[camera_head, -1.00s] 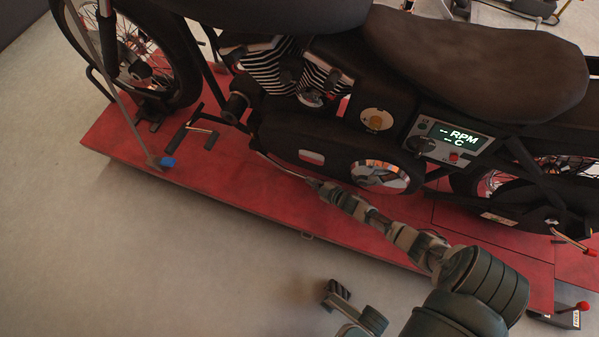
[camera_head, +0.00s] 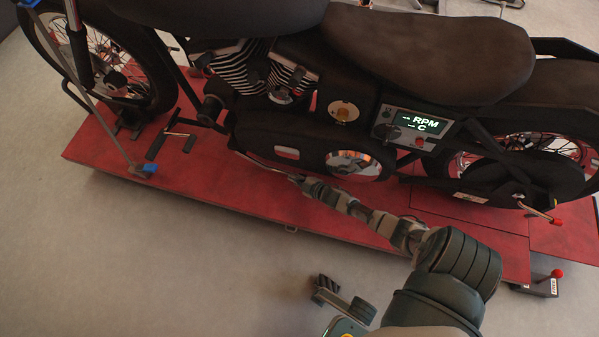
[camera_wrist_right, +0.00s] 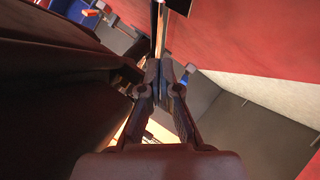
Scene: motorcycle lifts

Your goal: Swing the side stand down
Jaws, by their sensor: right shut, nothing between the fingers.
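The motorcycle (camera_head: 300,135) stands on the red lift platform (camera_head: 215,190). A thin metal rod, which looks like the side stand (camera_head: 262,166), runs along its lower near side and ends at my right gripper (camera_head: 297,178). In the right wrist view the two fingers of that gripper (camera_wrist_right: 166,75) are together and empty. A narrow rod (camera_wrist_right: 158,35) shows just beyond the tips; contact is unclear. What looks like my left gripper (camera_head: 343,298) is low in the head view, in front of the platform, clear of the motorcycle; its opening is unclear.
A display box (camera_head: 413,130) sits on the motorcycle's side. A foot peg and pedal (camera_head: 175,138) stick out at the left. A strut with a blue foot (camera_head: 149,169) stands on the platform's left end. The floor in front is clear.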

